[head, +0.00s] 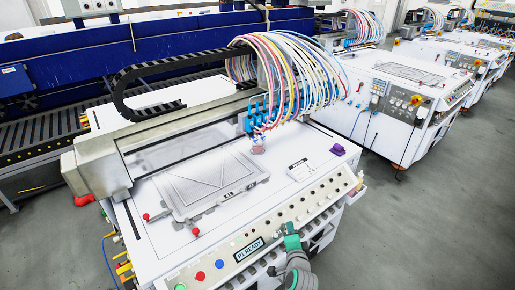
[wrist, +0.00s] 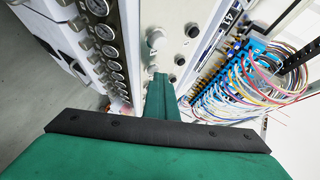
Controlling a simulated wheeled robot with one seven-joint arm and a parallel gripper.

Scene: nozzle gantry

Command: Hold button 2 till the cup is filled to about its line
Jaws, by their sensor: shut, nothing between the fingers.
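The cup (head: 258,146) is small and clear with pinkish and bluish tints. It stands on the white machine top below the blue nozzles (head: 257,118); its line and fill level are too small to make out. The sloped front panel (head: 312,205) carries a row of dark round buttons; I cannot tell which is button 2. My green gripper (head: 291,234) is at this panel, right of the display. In the wrist view my gripper (wrist: 159,78) is shut and empty, its tips close to the panel's round controls. Whether they touch one is unclear.
The display (head: 248,249) seems to read "P1 READY". A blue button (head: 219,264) and a red button (head: 200,276) sit left of it. A flat framed plate (head: 210,183), a white card (head: 299,169) and a purple object (head: 338,150) lie on the machine top.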

